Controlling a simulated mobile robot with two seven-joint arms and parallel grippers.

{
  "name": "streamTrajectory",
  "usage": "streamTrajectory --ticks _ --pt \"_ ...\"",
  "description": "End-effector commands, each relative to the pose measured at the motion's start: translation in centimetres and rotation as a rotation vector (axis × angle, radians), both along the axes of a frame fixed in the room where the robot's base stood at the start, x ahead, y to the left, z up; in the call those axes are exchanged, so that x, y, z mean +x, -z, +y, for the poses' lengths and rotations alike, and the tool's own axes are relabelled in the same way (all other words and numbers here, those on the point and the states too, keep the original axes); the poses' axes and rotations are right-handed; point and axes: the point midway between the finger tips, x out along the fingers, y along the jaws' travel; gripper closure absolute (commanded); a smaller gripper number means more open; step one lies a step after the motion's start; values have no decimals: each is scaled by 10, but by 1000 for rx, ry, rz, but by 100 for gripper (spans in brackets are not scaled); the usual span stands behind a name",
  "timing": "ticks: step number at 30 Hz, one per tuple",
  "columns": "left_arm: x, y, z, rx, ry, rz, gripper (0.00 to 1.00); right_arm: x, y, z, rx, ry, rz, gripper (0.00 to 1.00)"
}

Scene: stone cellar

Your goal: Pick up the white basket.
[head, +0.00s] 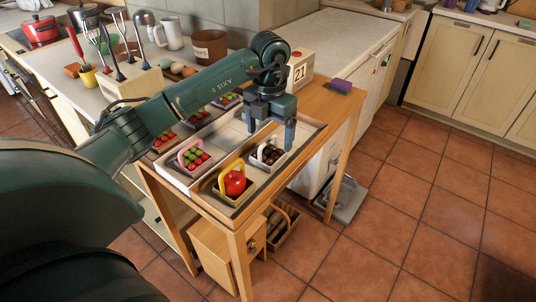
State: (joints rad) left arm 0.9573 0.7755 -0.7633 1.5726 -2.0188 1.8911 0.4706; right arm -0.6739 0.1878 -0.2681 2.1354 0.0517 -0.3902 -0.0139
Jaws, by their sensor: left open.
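The white basket (264,142) stands in the right part of a divided tray (206,196) on the wooden table. It has a raised white handle and holds several dark round things. My left gripper (270,137) is open above it, with its two fingers apart near the handle. The fingers hide part of the basket and handle. I cannot tell whether they touch it. My right gripper is not in view.
A yellow basket (222,174) with a red object stands in front, and a pink basket (181,158) with red and green balls to the left. A calendar block (300,72) and a purple item (340,86) are at the table's back. Tiled floor is clear at right.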

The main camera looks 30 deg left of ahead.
Motion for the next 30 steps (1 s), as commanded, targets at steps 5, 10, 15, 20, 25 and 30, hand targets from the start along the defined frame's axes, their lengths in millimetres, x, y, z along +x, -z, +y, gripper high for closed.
streamTrajectory --ticks 5,10,15,20,25,30 --pt "-1 12 0 -1 1 2 13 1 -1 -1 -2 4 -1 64" --pt "-6 36 0 -2 0 3 13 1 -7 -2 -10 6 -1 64" --pt "-5 56 0 -1 1 1 13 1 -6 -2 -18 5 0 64" --pt "-5 59 0 -2 1 -1 13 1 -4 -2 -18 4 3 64" --pt "-5 59 0 -2 1 -1 18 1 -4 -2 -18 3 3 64" --pt "-5 58 0 -2 1 -1 32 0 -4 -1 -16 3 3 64"
